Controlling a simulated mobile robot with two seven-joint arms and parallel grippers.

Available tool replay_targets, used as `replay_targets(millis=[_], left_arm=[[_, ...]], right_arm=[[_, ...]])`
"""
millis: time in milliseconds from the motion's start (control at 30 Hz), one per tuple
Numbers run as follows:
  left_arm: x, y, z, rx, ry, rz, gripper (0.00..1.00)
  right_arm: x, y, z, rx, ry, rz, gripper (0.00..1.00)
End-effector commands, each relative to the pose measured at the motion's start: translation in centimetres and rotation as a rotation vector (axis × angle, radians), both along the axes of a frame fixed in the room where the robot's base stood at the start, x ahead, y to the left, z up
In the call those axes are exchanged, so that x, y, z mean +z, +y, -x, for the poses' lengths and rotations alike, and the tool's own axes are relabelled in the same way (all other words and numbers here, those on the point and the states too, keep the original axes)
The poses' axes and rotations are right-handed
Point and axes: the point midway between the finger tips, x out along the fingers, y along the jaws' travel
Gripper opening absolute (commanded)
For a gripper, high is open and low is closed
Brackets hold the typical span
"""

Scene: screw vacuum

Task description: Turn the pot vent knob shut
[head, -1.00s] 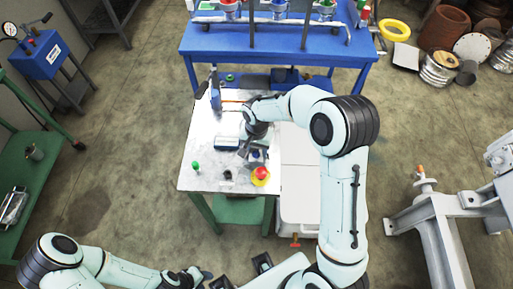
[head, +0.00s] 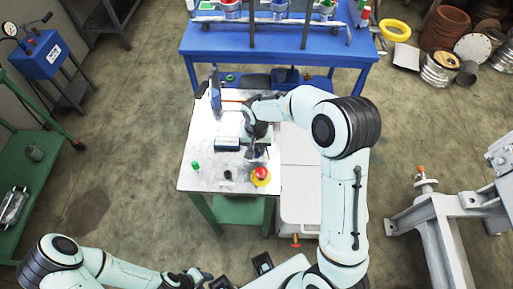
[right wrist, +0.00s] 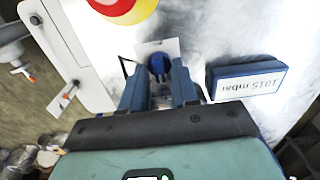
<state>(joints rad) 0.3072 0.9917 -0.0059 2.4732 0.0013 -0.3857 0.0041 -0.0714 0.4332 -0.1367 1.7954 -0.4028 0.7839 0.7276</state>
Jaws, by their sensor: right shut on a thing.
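The blue vent knob (right wrist: 158,66) stands on a white plate (right wrist: 172,48) on the bench top. In the right wrist view it sits between the two fingers of my right gripper (right wrist: 158,84), which is shut on it. In the head view my right gripper (head: 253,155) is over the front right part of the bench, and it largely hides the knob there. My left gripper (head: 204,276) is low in the head view, away from the bench, and too small to tell whether it is open.
A red button on a yellow base (head: 261,174) is close to the knob. A display box (right wrist: 248,82) reading 1015 mbar lies beside the gripper. A green-topped part (head: 195,165) and a small black knob (head: 228,175) stand on the metal bench top (head: 207,183). A blue table (head: 277,45) is behind.

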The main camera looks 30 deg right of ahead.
Motion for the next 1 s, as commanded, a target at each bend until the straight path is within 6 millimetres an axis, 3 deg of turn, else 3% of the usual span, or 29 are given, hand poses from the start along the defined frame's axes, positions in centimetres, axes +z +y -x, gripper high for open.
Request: replay_targets(millis=[100, 133, 167, 200, 567, 667, 1000], left_arm=[[0.0, 0.0, 0.0, 0.000, 0.000, 0.000, 0.43], [0.0, 0.0, 0.0, 0.000, 0.000, 0.000, 0.43], [0.0, 0.0, 0.0, 0.000, 0.000, 0.000, 0.43], [0.0, 0.0, 0.0, 0.000, 0.000, 0.000, 0.43], [0.1, 0.0, 0.0, 0.000, 0.000, 0.000, 0.43], [0.2, 0.0, -0.1, 0.000, -0.001, 0.000, 0.43], [0.8, 0.0, -0.5, 0.000, -0.006, 0.000, 0.43]], right_arm=[[0.1, 0.0, -0.1, 0.001, -0.002, 0.000, 0.00], [0.1, 0.0, -0.1, 0.001, -0.002, 0.000, 0.39], [0.1, 0.0, -0.1, 0.001, -0.002, 0.000, 0.49], [0.1, 0.0, -0.1, 0.000, -0.002, 0.000, 0.53], [0.7, 0.0, -0.1, -0.001, -0.002, 0.000, 0.53], [2.0, 0.0, -0.1, -0.001, -0.005, -0.001, 0.53], [9.7, 0.0, -0.2, 0.000, -0.009, -0.001, 0.53]])
